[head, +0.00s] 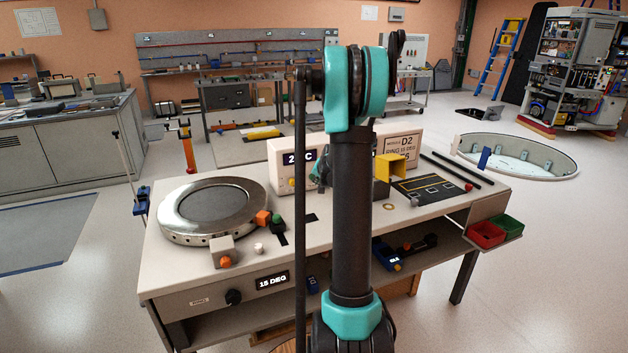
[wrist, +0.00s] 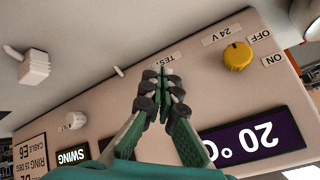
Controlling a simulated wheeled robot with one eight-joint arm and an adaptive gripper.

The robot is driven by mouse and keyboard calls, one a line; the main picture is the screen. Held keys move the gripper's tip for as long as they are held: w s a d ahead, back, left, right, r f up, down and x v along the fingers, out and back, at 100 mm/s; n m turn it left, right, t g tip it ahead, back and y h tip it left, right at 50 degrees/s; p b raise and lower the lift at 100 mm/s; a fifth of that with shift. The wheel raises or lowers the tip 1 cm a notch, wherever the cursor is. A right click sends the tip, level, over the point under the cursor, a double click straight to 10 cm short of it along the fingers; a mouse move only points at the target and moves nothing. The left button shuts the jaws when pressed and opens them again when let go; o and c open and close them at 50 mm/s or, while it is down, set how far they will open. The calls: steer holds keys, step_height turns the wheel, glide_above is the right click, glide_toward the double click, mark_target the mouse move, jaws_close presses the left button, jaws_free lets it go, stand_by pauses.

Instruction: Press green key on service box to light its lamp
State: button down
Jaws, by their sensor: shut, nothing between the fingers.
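The white service box (head: 283,177) stands at the back of the bench, partly hidden behind my arm. In the wrist view its face (wrist: 215,85) fills the picture, tilted and upside down, with a purple "20 °C" display (wrist: 250,141). My gripper (wrist: 163,78) is shut and empty, its green fingertips together just at the TEST label (wrist: 165,60). The fingers cover the spot beside that label, so I cannot pick out the green key or tell whether the tips touch the face. I cannot make out a lit lamp. In the head view my gripper (head: 320,174) is mostly hidden.
A yellow knob (wrist: 237,56) with OFF and ON labels and a white knob (wrist: 73,120) are on the face. On the bench are a round metal ring (head: 219,208), a yellow bracket (head: 391,167) and a black piece with a green top (head: 277,220).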

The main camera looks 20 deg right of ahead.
steer(key=shift+w, duration=0.1)
steer(key=shift+w, duration=0.35)
steer(key=shift+w, duration=0.5)
stand_by(0.9)
steer(key=shift+s, duration=0.95)
steer(key=shift+s, duration=0.15)
steer(key=shift+s+d, duration=0.1)
steer(key=shift+s, duration=2.8)
